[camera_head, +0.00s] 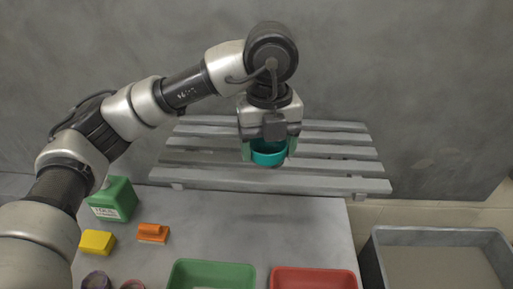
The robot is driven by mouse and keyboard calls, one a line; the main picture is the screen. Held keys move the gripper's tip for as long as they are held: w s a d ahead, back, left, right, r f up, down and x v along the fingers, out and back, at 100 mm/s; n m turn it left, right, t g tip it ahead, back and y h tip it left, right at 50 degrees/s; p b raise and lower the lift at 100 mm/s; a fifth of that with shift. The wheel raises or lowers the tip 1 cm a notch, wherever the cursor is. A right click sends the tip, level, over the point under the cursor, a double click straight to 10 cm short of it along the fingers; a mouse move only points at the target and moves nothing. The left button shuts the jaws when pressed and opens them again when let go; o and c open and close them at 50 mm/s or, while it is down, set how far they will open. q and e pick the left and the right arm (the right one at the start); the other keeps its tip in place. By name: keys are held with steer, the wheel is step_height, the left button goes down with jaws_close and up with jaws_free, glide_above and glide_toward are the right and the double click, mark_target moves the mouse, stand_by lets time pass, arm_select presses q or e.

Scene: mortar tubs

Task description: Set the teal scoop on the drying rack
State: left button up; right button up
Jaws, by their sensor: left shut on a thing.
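The teal scoop (269,156) is held by my left gripper (268,146), whose fingers show on both sides of it. Only its rounded teal part shows; the rest is hidden by the gripper. The drying rack (335,166) is a grey slatted platform at the back of the table. The gripper and scoop appear in front of the rack's middle slats; I cannot tell if the scoop touches them. My right gripper is not in view.
A green tub (212,264) and a red tub (314,271) stand at the front. A green container (114,199), a yellow block (98,242), an orange-brown block (153,233) and dark round items are at left. A grey bin (433,230) stands at right. The middle tabletop (265,222) is clear.

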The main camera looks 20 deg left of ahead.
mark_target(255, 171)
arm_select(q)
steer(key=w+a+f, duration=0.1)
steer(key=w+a+f+p, duration=0.1)
steer(key=a, duration=0.1)
steer(key=shift+w+f, duration=0.15)
steer(key=shift+w, duration=0.25)
steer(key=shift+a+f, duration=0.1)
steer(key=shift+f, duration=0.05)
step_height(255, 171, down, 3)
steer(key=shift+f+p, duration=0.1)
steer(key=shift+p, duration=1.05)
steer(key=shift+f, duration=0.55)
steer(key=o, duration=1)
steer(key=shift+c, duration=0.2)
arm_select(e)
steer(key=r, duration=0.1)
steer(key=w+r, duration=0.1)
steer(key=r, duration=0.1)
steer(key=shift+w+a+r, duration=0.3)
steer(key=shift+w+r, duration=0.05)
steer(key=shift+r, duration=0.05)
